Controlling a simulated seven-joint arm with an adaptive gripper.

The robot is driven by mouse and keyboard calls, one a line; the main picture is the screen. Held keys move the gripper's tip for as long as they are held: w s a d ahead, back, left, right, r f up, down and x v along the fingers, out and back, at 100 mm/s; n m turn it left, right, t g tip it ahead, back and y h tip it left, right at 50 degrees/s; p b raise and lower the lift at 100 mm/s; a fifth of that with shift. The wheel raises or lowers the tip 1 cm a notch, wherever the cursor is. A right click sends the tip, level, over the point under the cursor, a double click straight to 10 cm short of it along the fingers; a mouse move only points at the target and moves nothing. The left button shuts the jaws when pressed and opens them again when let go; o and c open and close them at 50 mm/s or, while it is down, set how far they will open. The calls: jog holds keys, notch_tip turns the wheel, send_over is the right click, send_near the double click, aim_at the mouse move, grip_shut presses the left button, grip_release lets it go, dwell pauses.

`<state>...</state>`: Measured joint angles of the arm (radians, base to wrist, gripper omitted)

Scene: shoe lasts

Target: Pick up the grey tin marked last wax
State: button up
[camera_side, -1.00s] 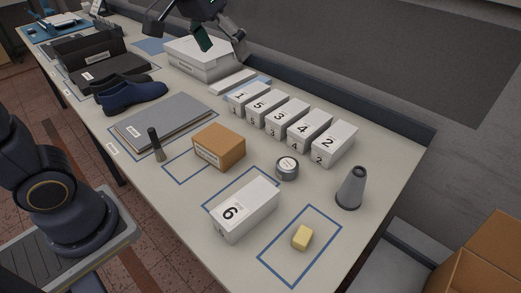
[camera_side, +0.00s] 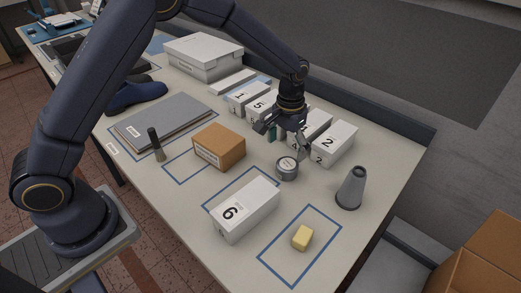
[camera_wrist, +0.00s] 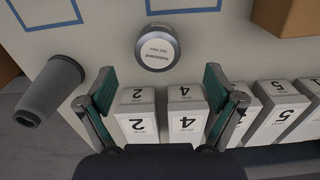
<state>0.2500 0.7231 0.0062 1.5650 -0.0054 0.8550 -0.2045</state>
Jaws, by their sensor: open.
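The grey tin (camera_side: 287,168) with a round white label on its lid stands upright on the table, between the brown box and the numbered white boxes. In the wrist view the tin (camera_wrist: 158,47) is ahead of the fingers, with its label upside down and too small to read surely. My gripper (camera_side: 287,142) hangs just behind the tin in the side view, near the boxes. In the wrist view its two green-lined fingers (camera_wrist: 160,88) are spread wide, with nothing held between them. White boxes 2 (camera_wrist: 137,108) and 4 (camera_wrist: 186,108) show below and between the fingers.
A grey cone (camera_side: 351,188) stands right of the tin. A brown box (camera_side: 219,147), white box 6 (camera_side: 245,210) and a yellow block (camera_side: 302,238) lie nearby. The numbered row, including box 2 (camera_side: 334,144), is close to my gripper. Bare table lies in front of the tin.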

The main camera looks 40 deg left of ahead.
aim_at(288, 164)
jog(key=f, duration=0.8)
jog(key=shift+w+d, duration=0.2)
jog(key=shift+w, duration=0.2)
jog(key=shift+c, duration=0.2)
jog(key=c, duration=1.3)
jog(key=shift+o, duration=0.2)
jog(key=shift+r, duration=0.15)
